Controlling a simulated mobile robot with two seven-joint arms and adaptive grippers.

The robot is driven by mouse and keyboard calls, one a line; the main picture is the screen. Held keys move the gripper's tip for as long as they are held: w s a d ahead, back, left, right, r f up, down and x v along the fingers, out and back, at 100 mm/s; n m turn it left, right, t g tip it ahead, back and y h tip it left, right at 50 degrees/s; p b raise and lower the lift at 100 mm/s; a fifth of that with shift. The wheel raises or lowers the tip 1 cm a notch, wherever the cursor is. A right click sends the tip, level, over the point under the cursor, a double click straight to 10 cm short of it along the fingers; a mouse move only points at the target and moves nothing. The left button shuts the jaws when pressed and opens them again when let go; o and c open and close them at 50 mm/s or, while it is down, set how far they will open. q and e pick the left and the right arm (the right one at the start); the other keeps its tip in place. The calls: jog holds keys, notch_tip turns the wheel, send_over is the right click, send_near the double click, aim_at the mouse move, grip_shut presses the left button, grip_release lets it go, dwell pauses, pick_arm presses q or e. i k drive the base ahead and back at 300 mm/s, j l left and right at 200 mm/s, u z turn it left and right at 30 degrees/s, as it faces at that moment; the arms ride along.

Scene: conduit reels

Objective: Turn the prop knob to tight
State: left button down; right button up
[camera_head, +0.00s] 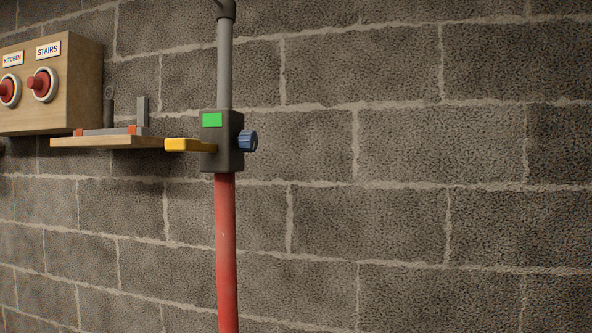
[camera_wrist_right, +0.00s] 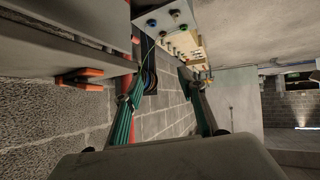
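The prop stands against the wall in the head view, with a red lower pole (camera_head: 226,250) and a grey upper tube (camera_head: 224,65). A dark collar block (camera_head: 222,160) joins them and carries a green patch (camera_head: 212,120). The blue ribbed prop knob (camera_head: 248,140) sticks out of the block's right side. A yellow lever (camera_head: 184,145) sticks out to the left. My right gripper (camera_wrist_right: 160,80) shows in the right wrist view, its green fingers apart with nothing seen between them. Neither gripper shows in the head view. I cannot tell the knob's setting.
A wooden switch box (camera_head: 60,85) with red buttons hangs at the left, labelled KITCHEN and STAIRS. A small shelf (camera_head: 105,142) ends near the lever. The wall right of the prop is bare. The right wrist view shows an orange-handled item (camera_wrist_right: 80,78) at the left.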

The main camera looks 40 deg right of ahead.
aim_at(247, 139)
jog(key=l+z, duration=0.1)
jog(key=z, duration=1.05)
